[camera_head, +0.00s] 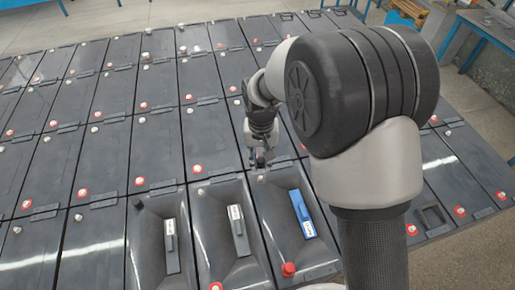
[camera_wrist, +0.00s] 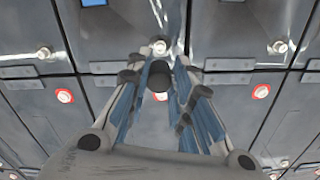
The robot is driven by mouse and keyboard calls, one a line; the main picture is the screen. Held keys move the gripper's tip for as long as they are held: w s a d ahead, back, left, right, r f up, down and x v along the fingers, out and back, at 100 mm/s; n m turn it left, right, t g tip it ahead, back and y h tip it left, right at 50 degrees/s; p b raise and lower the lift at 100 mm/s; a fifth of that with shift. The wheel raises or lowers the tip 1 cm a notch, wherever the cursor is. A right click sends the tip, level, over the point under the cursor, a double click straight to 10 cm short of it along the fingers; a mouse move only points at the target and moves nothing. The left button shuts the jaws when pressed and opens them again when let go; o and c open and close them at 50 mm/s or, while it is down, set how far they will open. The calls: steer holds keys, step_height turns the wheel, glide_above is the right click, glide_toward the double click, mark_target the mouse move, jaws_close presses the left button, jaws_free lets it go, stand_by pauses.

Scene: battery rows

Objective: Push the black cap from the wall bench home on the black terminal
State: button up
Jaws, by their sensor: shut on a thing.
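My gripper (camera_wrist: 160,72) is shut on the black cap (camera_wrist: 159,76), a short dark cylinder between its fingertips. In the head view my gripper (camera_head: 260,157) is over the far left corner of the battery with the blue object. In the wrist view a bare pale terminal (camera_wrist: 160,47) stands at that battery's corner, just beyond the cap. The cap appears apart from this terminal; its exact height is unclear. A red cap (camera_head: 288,269) sits on the same battery's near end.
The blue object (camera_head: 301,213) lies on this battery's top. Neighbouring batteries carry grey labelled objects (camera_head: 238,230). Rows of dark batteries with pale and red-ringed terminals (camera_head: 197,169) surround the gripper closely. Blue benches stand at the far right.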

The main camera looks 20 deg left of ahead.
mark_target(261, 177)
steer(key=shift+s+d+f+b, duration=0.15)
steer(key=shift+s+f+b, duration=0.2)
steer(key=shift+f, duration=0.15)
steer(key=shift+w+f+b, duration=0.2)
steer(key=shift+f+b, duration=0.95)
steer(key=shift+f, duration=0.55)
steer(key=shift+s+r, duration=0.1)
steer(key=shift+s, duration=0.05)
steer(key=shift+f+b, duration=0.75)
steer(key=shift+f, duration=0.75)
stand_by(1.1)
steer(key=o, duration=0.8)
